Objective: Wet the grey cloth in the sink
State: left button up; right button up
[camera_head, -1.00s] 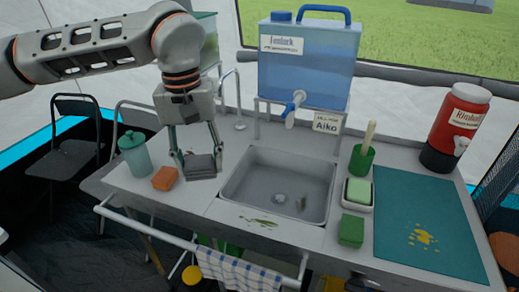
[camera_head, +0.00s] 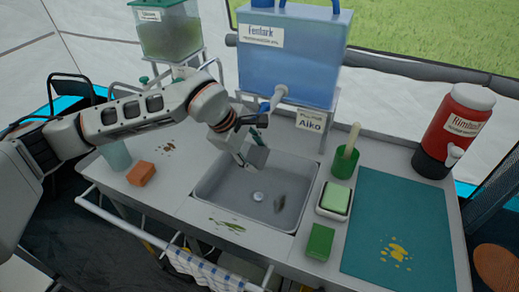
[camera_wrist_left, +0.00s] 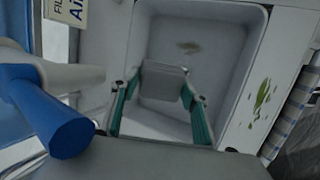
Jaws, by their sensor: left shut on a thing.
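The grey cloth (camera_head: 257,157) is a small folded pad, held tilted over the back left part of the sink basin (camera_head: 232,190). My left gripper (camera_head: 250,150) is shut on it. In the left wrist view the cloth (camera_wrist_left: 163,82) sits between the two green-edged fingers, with the basin (camera_wrist_left: 222,50) behind it. The blue water container (camera_head: 290,65) stands behind the sink. Its tap (camera_head: 276,97) is just above and behind my gripper, and its blue end shows large in the left wrist view (camera_wrist_left: 60,115). No water stream is visible. My right gripper is not in view.
An orange sponge (camera_head: 141,173) lies left of the sink, near brown specks. Green stains mark the front rim; a dark bit lies in the basin.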

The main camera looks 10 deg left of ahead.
aim_at(251, 158)
pick_arm(q)
jog(key=shift+f+b, duration=0.35)
jog(key=shift+f, duration=0.2)
jog(key=shift+f+b, duration=0.9)
jog(key=shift+f, duration=0.6)
notch_tip(251, 158, down, 7)
jog(key=b, duration=0.3)
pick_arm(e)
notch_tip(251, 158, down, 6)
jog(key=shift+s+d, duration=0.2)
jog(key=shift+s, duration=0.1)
pick_arm(q)
jog(key=shift+r, duration=0.2)
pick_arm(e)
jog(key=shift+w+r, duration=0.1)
pick_arm(q)
jog(key=shift+r+p, duration=2.15)
jog(key=shift+r, duration=1.6)
jog(key=shift+r+p, duration=0.4)
jog(key=shift+r, duration=0.25)
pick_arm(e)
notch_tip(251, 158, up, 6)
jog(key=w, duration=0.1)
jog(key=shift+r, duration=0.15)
